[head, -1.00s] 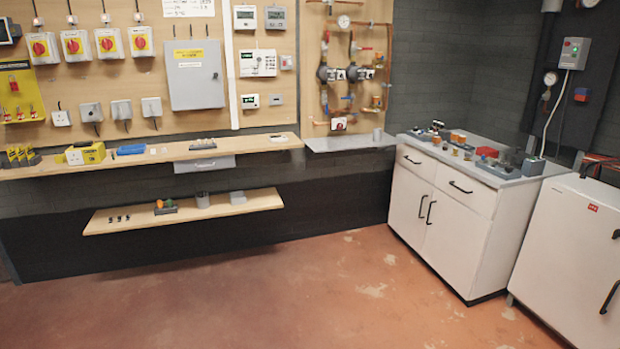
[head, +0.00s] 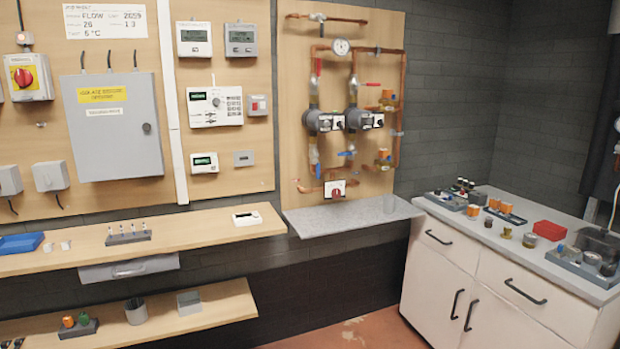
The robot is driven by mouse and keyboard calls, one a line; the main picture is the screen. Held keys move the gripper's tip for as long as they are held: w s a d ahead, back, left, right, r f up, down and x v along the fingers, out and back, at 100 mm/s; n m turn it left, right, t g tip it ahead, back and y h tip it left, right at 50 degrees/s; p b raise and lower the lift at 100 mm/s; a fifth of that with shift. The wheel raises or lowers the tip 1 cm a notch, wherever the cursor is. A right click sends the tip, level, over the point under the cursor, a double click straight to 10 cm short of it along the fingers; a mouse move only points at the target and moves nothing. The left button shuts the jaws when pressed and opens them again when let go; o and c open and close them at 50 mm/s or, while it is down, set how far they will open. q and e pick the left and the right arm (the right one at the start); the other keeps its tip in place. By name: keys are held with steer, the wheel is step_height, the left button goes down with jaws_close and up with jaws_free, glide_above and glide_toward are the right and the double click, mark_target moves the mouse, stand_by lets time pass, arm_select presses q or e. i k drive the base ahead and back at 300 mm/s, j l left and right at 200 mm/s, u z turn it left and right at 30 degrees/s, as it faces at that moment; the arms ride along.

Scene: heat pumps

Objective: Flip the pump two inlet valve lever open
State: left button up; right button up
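Two grey pumps with dark fronts hang side by side on the copper pipework of the wooden board, the left pump (head: 318,121) and the right pump (head: 357,118). A red lever (head: 318,66) above the left pump stands upright along its pipe. Another red lever (head: 373,84) at the upper right points sideways. A blue lever (head: 349,153) below the right pump lies roughly across its pipe. Another blue lever (head: 318,171) sits below the left pump, more along its pipe. Pump numbers are too small to read. Neither gripper is in view.
A grey shelf (head: 350,217) juts out under the pump board. A white cabinet (head: 470,280) with small parts and a red tray (head: 536,230) on top stands to the right. Wooden shelves (head: 200,239) run along the left wall. A little bare floor shows between them.

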mark_target(355, 151)
steer(key=i+j+z, duration=0.15)
steer(key=i, duration=0.2)
steer(key=i+z, duration=0.15)
steer(key=i, duration=0.25)
steer(key=i+l, duration=0.55)
steer(key=i, duration=0.2)
steer(key=i+l, duration=1.15)
steer(key=i, duration=0.3)
